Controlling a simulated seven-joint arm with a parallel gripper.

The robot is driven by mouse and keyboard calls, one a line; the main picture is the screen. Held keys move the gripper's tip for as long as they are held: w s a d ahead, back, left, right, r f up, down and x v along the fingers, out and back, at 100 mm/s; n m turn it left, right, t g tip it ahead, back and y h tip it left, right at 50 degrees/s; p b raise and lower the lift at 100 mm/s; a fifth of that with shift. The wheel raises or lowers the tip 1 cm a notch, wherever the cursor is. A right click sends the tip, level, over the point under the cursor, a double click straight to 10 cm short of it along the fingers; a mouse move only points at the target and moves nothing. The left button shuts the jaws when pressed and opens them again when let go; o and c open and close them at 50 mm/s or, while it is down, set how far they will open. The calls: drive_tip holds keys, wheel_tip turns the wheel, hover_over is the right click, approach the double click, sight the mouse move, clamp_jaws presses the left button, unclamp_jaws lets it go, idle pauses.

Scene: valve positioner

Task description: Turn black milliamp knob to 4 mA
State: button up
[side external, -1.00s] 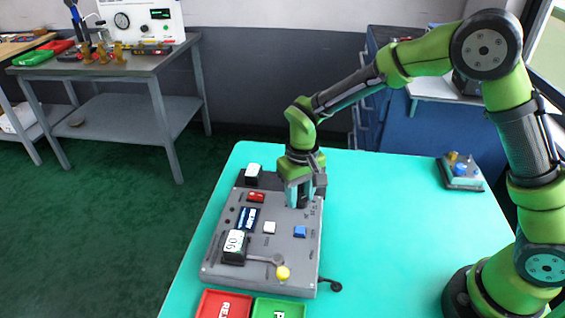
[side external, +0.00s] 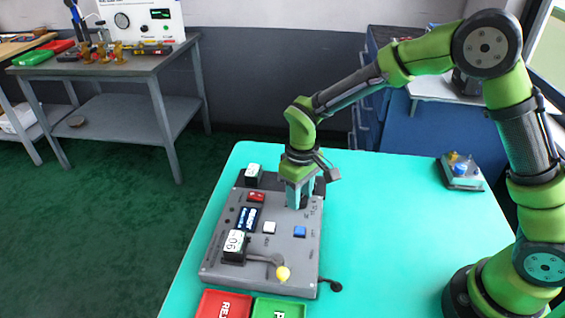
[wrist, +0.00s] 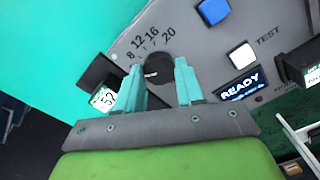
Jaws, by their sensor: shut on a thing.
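The black milliamp knob (wrist: 158,68) sits on the grey panel, between my fingers in the wrist view. A pale mark on it faces the lower left. The printed numbers 8, 12, 16 and 20 (wrist: 150,42) arc around its top; no 4 shows. My gripper (wrist: 159,70) is shut on the knob, one teal finger on each side. In the side view my gripper (side external: 298,196) points down at the upper right of the panel (side external: 215,265), and the knob is mostly hidden by the fingers.
A blue button (side external: 299,231), a white button (side external: 269,227) and a READY display (wrist: 240,87) are near the knob. The table's right side is mostly clear.

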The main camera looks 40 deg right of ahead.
drive_tip(key=o, duration=1)
drive_tip(key=shift+o, duration=0.2)
drive_tip(key=shift+r, duration=0.1)
wheel_tip(320, 180, up, 17)
